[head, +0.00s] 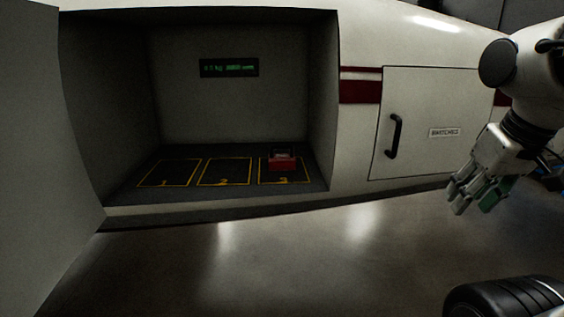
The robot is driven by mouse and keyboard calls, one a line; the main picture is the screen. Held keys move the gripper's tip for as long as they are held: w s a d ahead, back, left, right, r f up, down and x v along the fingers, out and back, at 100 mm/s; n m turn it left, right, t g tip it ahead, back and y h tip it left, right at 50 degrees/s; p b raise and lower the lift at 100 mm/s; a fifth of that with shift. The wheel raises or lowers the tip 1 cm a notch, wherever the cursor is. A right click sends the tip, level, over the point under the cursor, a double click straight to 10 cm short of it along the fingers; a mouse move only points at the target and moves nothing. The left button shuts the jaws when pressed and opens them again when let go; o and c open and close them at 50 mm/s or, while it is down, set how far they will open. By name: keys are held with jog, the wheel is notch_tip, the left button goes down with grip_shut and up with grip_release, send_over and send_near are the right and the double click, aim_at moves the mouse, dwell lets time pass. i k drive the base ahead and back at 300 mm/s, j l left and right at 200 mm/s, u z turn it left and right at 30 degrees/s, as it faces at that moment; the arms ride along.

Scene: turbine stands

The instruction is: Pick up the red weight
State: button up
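The red weight (282,164) is a small block with a dark handle-like top. It sits inside the open compartment (120,213) of the white turbine body, on the pad marked 3, towards that pad's back. My gripper (475,200) hangs at the right of the head view, fingers pointing down, outside the compartment and well to the right of the weight. Its fingers look spread with a gap between them, and nothing shows between them.
Yellow-outlined pads 1 (168,174) and 2 (225,172) are empty. A green-lit display (229,68) is on the back wall. An open door panel (30,150) stands at left. A closed door with a black handle (394,136) lies between compartment and gripper. Floor in front is clear.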

aim_at(283, 161)
jog(key=i+j+z, duration=0.2)
jog(key=z, duration=0.15)
jog(key=i+j+z, duration=0.15)
jog(key=j+z, duration=0.2)
jog(key=i+j+z, duration=0.15)
jog(key=j+z, duration=0.2)
